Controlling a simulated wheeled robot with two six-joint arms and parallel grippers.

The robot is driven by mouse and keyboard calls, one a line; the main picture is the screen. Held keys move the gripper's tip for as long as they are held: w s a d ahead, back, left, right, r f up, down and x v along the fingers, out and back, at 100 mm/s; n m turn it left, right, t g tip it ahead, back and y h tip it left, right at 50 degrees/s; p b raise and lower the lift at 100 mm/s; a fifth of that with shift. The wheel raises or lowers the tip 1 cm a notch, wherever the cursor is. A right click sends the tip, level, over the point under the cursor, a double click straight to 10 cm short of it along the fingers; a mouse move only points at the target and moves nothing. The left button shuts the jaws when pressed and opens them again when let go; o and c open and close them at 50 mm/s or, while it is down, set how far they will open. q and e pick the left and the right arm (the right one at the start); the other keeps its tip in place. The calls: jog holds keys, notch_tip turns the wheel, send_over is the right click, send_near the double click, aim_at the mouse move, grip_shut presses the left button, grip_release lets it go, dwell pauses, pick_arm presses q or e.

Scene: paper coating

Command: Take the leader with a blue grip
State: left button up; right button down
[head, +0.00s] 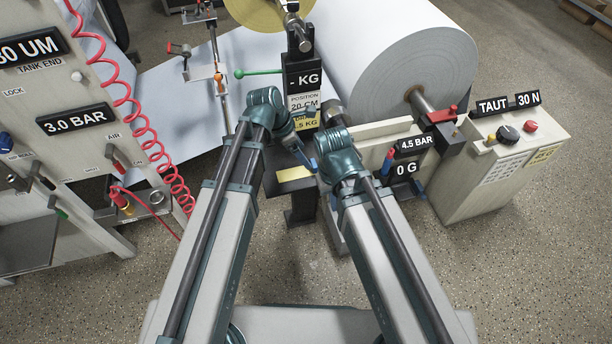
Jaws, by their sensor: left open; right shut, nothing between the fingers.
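A pale yellow strip (294,173) lies on a small black shelf (288,187) in the middle of the head view. A small blue piece (314,164) shows at its right end, close against my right wrist; I cannot tell for sure that it is the leader's blue grip. My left gripper (292,132) is open and empty, above and behind the strip. My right gripper (302,154) is shut and empty, low over the shelf near the blue piece. The wrists hide part of the shelf and the fingertips are small and dark.
A weighing post with "- KG" (303,78) stands right behind the grippers. A large paper roll (430,65) is at the back right, with a control box (500,170) beside it. A panel with a red coiled hose (125,95) stands at left. The front floor is clear.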

aim_at(311, 170)
pick_arm(q)
jog(key=shift+x, duration=0.8)
pick_arm(e)
jog(key=shift+f, duration=0.75)
pick_arm(q)
jog(key=shift+b, duration=0.3)
jog(key=b+x, duration=0.4)
jog(key=x, duration=0.1)
jog(key=shift+w+f+b, duration=0.1)
jog(key=shift+w+b, duration=0.05)
jog(key=shift+b, duration=0.25)
pick_arm(e)
notch_tip(311, 170, down, 5)
jog(key=shift+r, duration=0.15)
pick_arm(q)
grip_shut()
